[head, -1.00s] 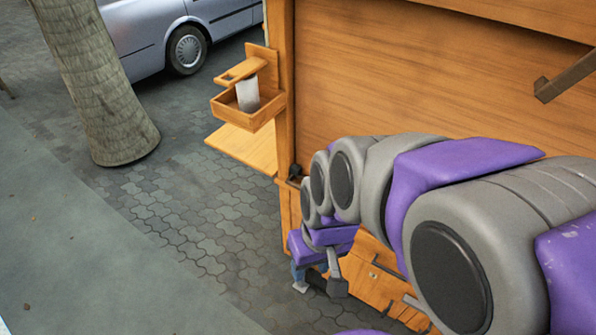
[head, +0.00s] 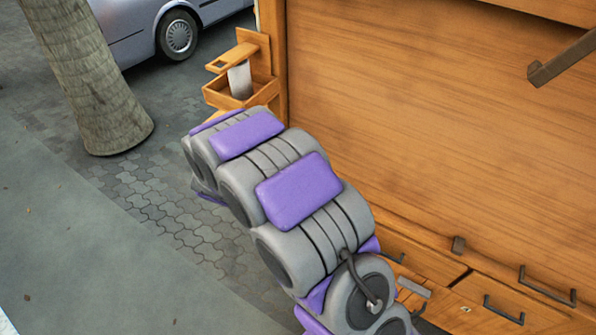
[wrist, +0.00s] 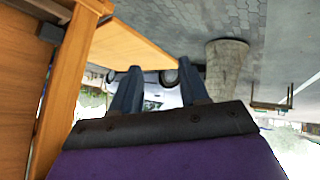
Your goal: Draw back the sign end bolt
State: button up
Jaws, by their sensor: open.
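My gripper (wrist: 157,76) is open and empty in the wrist view, its two blue-grey fingers apart. In the head view my arm hides it. The wooden stall (head: 420,130) fills the right of the head view. I cannot clearly identify the sign end bolt. A dark fitting (wrist: 50,32) sits on the stall's wood at the upper left of the wrist view, left of my fingers and apart from them.
A wooden bracket box with a white cylinder (head: 240,80) projects from the stall's left end. A wooden shelf (wrist: 135,45) lies close beyond my fingers. Dark handles (head: 547,287) line the lower front. A tree trunk (head: 90,80) and car (head: 140,30) stand left; open paving lies between.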

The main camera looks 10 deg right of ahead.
jog(key=d+f+n+t+h, duration=0.1)
jog(key=d+f+h, duration=0.1)
jog(key=f+h, duration=0.15)
jog(key=d+f+t+h, duration=0.1)
jog(key=d+f+h, duration=0.1)
jog(key=f, duration=0.2)
jog(key=s+d+f+n+t+h, duration=0.2)
jog(key=s+d+f+n+h, duration=0.15)
jog(key=s+d+h, duration=0.3)
jog(key=b+x, duration=0.3)
jog(key=x, duration=1.3)
jog(key=shift+w+d+r, duration=0.25)
jog(key=shift+w+r, duration=0.05)
jog(key=shift+r, duration=0.15)
grip_shut()
